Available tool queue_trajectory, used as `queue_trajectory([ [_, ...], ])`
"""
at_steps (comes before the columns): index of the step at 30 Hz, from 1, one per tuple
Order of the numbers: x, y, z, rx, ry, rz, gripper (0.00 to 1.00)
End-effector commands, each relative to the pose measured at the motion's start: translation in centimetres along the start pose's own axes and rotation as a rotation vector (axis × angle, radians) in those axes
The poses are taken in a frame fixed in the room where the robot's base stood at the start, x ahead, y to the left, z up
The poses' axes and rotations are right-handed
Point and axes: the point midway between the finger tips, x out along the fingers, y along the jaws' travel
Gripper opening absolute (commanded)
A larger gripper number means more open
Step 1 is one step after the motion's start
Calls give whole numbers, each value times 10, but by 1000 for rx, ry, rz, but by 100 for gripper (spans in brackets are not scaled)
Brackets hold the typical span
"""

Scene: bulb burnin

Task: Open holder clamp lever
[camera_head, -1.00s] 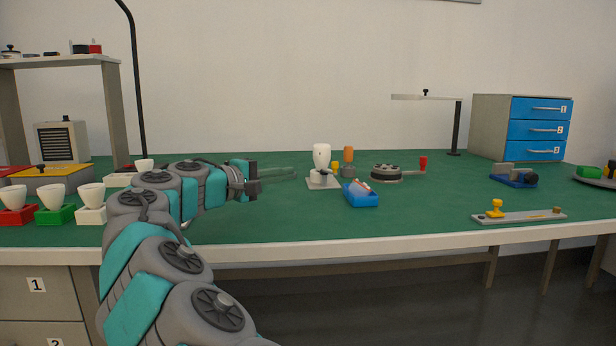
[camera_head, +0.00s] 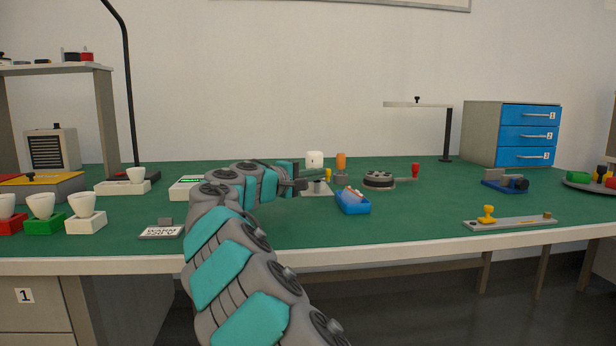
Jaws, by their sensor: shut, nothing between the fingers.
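A holder with a light grey base plate (camera_head: 318,193) stands mid-table, with a white bulb-shaped piece (camera_head: 314,160) upright above it. A small yellow part (camera_head: 328,174) shows at its right side, and an orange-topped piece (camera_head: 341,163) stands just behind to the right. Which part is the clamp lever I cannot tell for sure. My gripper (camera_head: 301,184) is shut and empty, close to the left side of the holder. It covers part of the holder's left side; whether it touches is not clear.
A blue tray (camera_head: 352,204) stands just right of the holder. A round grey device (camera_head: 379,180) with a red-knobbed lever (camera_head: 414,171) lies farther right. A flat grey bar with a yellow knob (camera_head: 488,214) lies near the front edge. White cups in coloured blocks stand at left.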

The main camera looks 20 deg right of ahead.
Motion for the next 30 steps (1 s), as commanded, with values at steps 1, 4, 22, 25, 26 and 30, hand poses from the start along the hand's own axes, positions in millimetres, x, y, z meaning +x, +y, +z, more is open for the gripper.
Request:
queue_trajectory([
  [1, 1, 0, 0, 0, 0, 0, 0],
  [4, 2, 0, 0, 0, 0, 0, 0],
  [22, 4, -1, 3, -4, 44, -2, 0],
  [25, 5, -1, 4, -4, 56, -2, 0],
  [26, 5, -1, 4, -3, 62, -1, 0],
  [30, 6, 0, 6, -3, 96, 0, 0],
])
